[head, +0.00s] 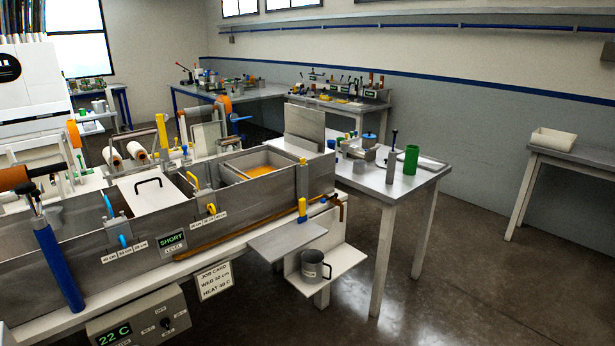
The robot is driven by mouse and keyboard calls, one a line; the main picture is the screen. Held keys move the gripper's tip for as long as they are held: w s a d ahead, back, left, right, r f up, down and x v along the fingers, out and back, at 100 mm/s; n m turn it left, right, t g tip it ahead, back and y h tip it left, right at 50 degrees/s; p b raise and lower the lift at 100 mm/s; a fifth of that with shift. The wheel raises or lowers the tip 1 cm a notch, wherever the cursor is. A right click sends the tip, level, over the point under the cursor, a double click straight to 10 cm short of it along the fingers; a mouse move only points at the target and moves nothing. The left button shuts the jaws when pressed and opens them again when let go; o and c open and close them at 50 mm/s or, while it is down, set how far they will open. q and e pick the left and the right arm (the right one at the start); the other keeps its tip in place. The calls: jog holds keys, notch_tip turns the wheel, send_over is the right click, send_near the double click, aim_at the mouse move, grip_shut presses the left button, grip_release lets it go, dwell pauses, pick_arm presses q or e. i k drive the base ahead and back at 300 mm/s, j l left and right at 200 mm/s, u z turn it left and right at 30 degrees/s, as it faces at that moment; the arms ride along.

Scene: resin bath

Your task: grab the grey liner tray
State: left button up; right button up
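No thing here is plainly marked as the grey liner tray. A pale, off-white open tray (553,139) sits upright on the side table at the far right. A flat, light-grey tray-like piece (427,163) lies on the grey bench in the middle right. A grey-walled box (232,174) with orange contents sits inside the long metal bath (245,212). I cannot tell which of these is the liner tray. Neither of my grippers is in view.
The side table (580,157) stands by the right wall, with open floor (480,270) before it. The bench (385,182) holds a green cylinder (411,160). A metal mug (314,266) stands on a low shelf below the bath's right end. A control box (140,320) reads 22 C.

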aim_at(245, 168)
jog(key=i+l+u, duration=0.25)
jog(key=i+u, duration=0.15)
jog(key=i+l, duration=0.45)
